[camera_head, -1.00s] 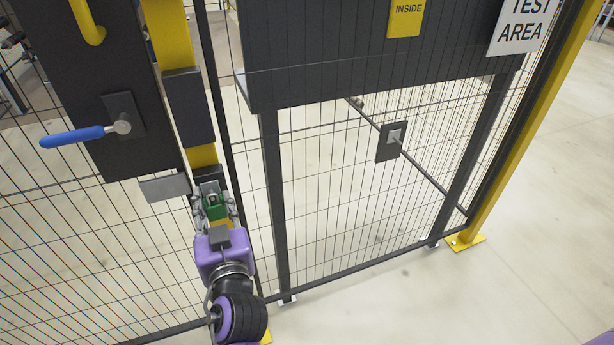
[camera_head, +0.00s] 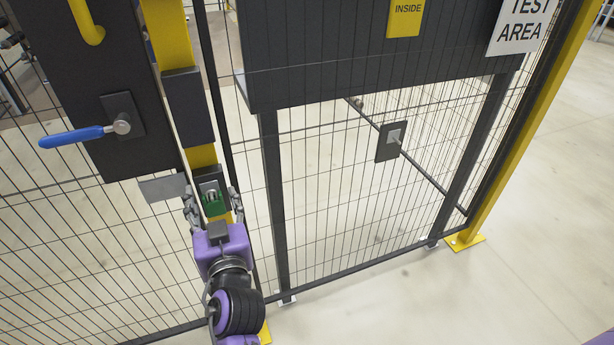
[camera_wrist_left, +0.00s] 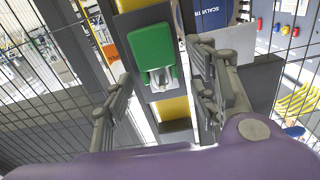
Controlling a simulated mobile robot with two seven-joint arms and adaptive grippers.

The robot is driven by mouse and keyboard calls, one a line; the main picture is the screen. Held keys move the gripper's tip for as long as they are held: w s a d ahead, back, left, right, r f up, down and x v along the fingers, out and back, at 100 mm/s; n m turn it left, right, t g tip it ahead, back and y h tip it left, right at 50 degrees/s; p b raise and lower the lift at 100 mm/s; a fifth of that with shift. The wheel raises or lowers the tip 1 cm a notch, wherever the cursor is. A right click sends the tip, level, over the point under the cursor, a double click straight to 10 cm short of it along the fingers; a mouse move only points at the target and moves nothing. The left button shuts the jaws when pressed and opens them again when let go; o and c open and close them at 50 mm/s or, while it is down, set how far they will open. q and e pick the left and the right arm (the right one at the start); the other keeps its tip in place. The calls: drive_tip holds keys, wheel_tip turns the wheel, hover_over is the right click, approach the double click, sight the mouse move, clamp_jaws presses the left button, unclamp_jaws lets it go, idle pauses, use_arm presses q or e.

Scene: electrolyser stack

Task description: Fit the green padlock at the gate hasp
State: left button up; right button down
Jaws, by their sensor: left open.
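The green padlock (camera_head: 214,204) is at the dark hasp plate (camera_head: 209,172) on the yellow gate post, with bright metal at its upper end. In the left wrist view the padlock (camera_wrist_left: 152,50) shows as a green block, with its metal part at the lower edge of the green. Whether the shackle is fully closed I cannot tell. My left gripper (camera_head: 214,208) is open, one finger on each side of the padlock. In the left wrist view the gripper (camera_wrist_left: 160,92) shows gaps between both fingers and the padlock. My right gripper is out of view.
A gate panel with a blue-handled lever (camera_head: 75,136) is at the left. A light grey plate (camera_head: 164,187) juts out beside the hasp. Mesh fence and a dark cabinet (camera_head: 350,55) stand to the right.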

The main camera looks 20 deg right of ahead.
use_arm(q)
drive_tip(key=shift+s, duration=0.1)
drive_tip(key=shift+s+f, duration=0.1)
drive_tip(key=shift+s, duration=0.1)
drive_tip(key=s, duration=0.7)
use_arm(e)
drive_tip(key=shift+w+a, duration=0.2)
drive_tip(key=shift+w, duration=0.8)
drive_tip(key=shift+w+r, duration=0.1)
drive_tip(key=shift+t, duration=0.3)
